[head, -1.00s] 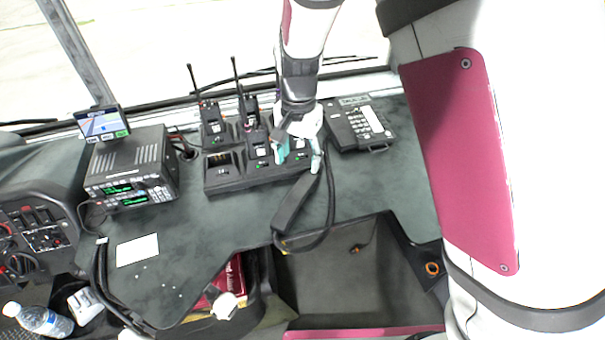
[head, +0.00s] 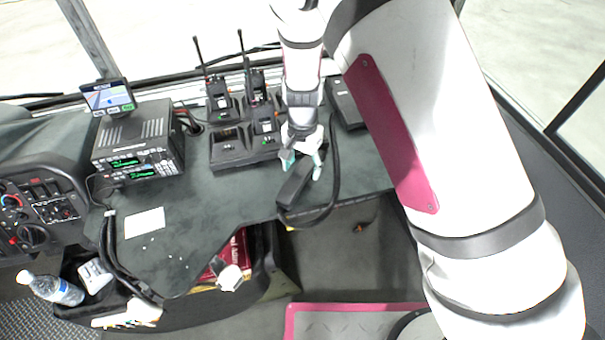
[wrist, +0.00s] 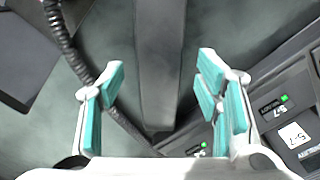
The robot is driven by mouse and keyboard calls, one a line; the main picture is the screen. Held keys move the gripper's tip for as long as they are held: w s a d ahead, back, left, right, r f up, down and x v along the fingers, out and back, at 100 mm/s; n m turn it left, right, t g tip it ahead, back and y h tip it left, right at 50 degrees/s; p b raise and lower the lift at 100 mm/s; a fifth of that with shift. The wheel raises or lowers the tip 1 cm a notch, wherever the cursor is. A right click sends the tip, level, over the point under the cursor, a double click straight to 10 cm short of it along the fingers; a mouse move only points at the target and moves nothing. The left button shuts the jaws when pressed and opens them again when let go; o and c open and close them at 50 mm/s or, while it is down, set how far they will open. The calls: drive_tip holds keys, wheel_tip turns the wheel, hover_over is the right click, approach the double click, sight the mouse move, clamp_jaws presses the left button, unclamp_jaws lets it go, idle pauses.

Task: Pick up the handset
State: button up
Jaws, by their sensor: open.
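The handset (head: 294,184) is a long dark grey bar lying on the dark dashboard top, with a black cord at its near end. In the wrist view the handset (wrist: 160,62) runs up the middle of the picture, between the lines of my two fingers. My gripper (head: 303,164) is open over the handset's far part, with teal pads on either side of it. In the wrist view my gripper (wrist: 157,85) shows a clear gap between each pad and the handset. Whether the fingertips are down at its height, I cannot tell.
A charger base (head: 228,150) with radios stands just left of and beyond my gripper. The handset's black cord (head: 335,160) loops close on the right, and shows coiled in the wrist view (wrist: 62,35). A desk phone (head: 345,103) is partly behind my arm.

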wheel_tip(320, 180, down, 2)
drive_tip(key=shift+f, duration=0.1)
clamp_jaws()
idle(0.4)
